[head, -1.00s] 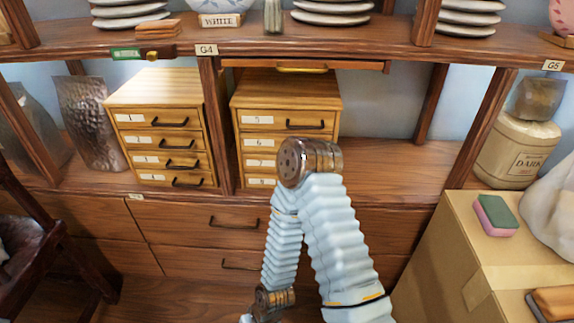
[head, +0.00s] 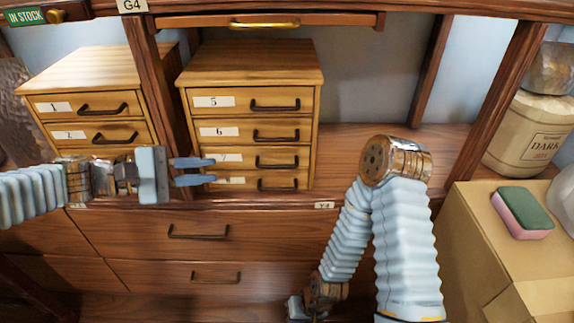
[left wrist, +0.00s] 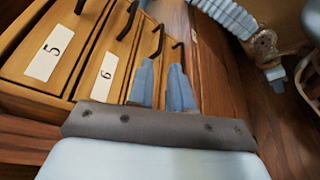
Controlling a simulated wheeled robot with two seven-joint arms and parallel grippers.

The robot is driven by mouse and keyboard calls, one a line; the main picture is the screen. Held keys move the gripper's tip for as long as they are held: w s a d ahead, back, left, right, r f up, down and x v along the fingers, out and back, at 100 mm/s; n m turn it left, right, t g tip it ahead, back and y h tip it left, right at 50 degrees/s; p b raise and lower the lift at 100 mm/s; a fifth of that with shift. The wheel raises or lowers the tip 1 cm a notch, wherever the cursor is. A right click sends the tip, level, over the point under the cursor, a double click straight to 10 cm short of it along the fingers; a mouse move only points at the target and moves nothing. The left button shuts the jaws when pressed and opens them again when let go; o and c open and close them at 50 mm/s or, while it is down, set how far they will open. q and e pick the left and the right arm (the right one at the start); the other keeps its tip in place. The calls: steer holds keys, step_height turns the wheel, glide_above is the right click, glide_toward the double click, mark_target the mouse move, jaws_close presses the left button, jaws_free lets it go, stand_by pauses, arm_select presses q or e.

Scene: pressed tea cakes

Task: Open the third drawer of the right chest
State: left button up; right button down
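The right chest (head: 250,70) is pale wood with four drawers labelled 5 to 8, all closed. Its third drawer (head: 243,156), labelled 7, has a dark bar handle (head: 277,162). My left gripper (head: 213,171) is open and empty. Its blue fingers point right, across the left part of drawers 7 and 8, partly over their labels and left of the handles. In the left wrist view the fingers (left wrist: 163,78) stand apart, with the lower handles (left wrist: 157,40) beyond the tips. My right arm is bent in front; its gripper end is at the bottom edge, fingers not visible.
The left chest (head: 80,75) stands beyond a wooden post (head: 150,75), partly behind my left arm. A shallow drawer with a brass handle (head: 265,25) hangs above the right chest. Wide drawers (head: 260,232) lie below. A cardboard box (head: 470,240) carrying a sponge (head: 523,212) stands right.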

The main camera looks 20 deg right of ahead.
mark_target(271, 167)
arm_select(q)
steer(key=x, duration=1.3)
steer(key=shift+f+b, duration=0.2)
steer(key=shift+b, duration=0.2)
steer(key=shift+c, duration=0.5)
jaws_close()
